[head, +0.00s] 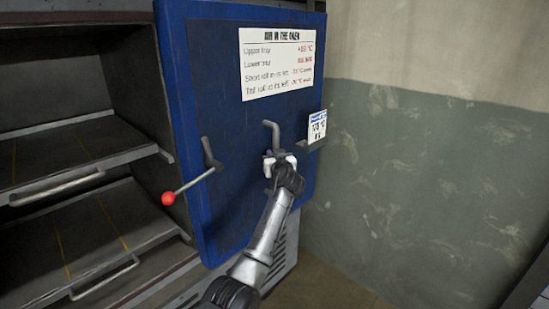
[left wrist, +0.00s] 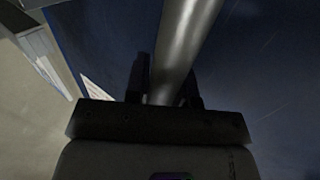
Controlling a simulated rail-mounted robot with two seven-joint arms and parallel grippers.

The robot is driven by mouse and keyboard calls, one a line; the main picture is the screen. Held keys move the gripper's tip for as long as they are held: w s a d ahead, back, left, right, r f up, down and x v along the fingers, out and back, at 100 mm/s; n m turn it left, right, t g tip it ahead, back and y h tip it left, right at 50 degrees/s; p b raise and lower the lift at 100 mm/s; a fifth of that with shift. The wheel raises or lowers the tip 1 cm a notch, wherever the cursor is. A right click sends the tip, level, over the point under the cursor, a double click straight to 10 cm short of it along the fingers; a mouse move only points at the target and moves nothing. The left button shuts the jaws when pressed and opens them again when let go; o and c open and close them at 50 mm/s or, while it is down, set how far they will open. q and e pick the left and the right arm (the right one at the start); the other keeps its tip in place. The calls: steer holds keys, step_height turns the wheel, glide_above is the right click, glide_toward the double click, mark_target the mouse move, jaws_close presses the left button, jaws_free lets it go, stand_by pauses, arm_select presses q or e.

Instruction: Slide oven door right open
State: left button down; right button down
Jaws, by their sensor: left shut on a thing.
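The blue oven door (head: 225,80) stands to the right of the oven opening, so the oven's inside shows on the left. A grey bar handle (head: 271,130) sits on the door's front. My left gripper (head: 278,160) is at this handle, and its fingers are shut around the bar. In the left wrist view the metal handle bar (left wrist: 185,45) runs up from between the two dark fingers of the gripper (left wrist: 165,88). The blue door surface (left wrist: 265,70) lies behind it. My right gripper is in neither view.
The open oven (head: 75,80) holds an upper tray (head: 45,155) and a lower tray (head: 60,255) with front handles. A lever with a red knob (head: 168,198) juts out from the door's left side. A grey-green wall (head: 430,180) stands to the right.

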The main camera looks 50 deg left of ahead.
arm_select(q)
steer(key=shift+f, duration=0.2)
steer(key=c, duration=1.3)
jaws_free()
steer(key=shift+w, duration=0.15)
steer(key=shift+o, duration=0.3)
steer(key=shift+w+r, duration=0.15)
steer(key=shift+r, duration=0.05)
steer(key=p+v, duration=0.3)
steer(key=v, duration=1.1)
steer(key=shift+p, duration=0.3)
steer(key=shift+a+f, duration=0.1)
